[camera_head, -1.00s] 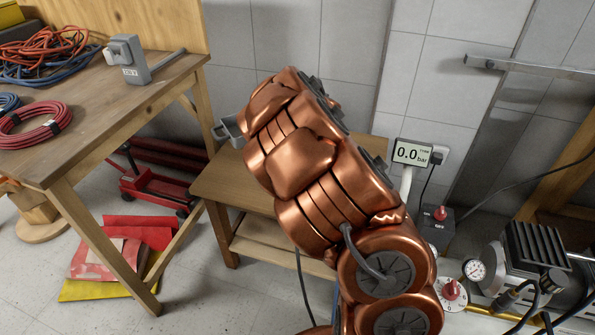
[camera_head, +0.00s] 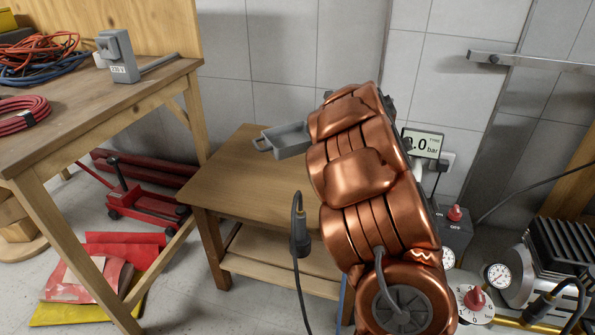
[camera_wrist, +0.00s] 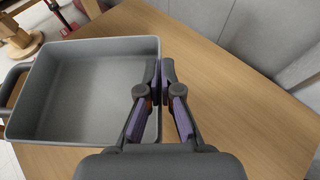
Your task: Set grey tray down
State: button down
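The grey tray (camera_head: 285,140) is a shallow, empty box with a loop handle on its left end. In the head view it shows to the left of my copper arm, over the back part of a low wooden table (camera_head: 215,185). It seems to be above the tabletop, but the gap is hard to judge. In the wrist view the tray (camera_wrist: 90,85) fills the left side. My gripper (camera_wrist: 161,68) is closed with its fingertips pinching the tray's right wall. The arm hides the gripper in the head view.
A taller workbench (camera_head: 90,110) with hoses and a 230 V box (camera_head: 118,57) stands at left. A red floor jack (camera_head: 140,205) is beneath it. A black cable (camera_head: 298,240) hangs before the low table. A compressor (camera_head: 560,260) stands at right. The low table's visible top is bare.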

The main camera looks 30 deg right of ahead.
notch_tip(320, 180, down, 10)
jog(key=b, duration=0.3)
jog(key=shift+r+b, duration=0.15)
jog(key=shift+b, duration=0.15)
jog(key=shift+f, duration=0.25)
jog(key=c, duration=1.3)
grip_release()
jog(key=shift+r, duration=0.1)
jog(key=shift+r, duration=0.2)
jog(key=shift+s, duration=0.5)
jog(key=shift+b+v, duration=0.4)
jog(key=shift+v, duration=2.9)
jog(key=shift+r, duration=0.1)
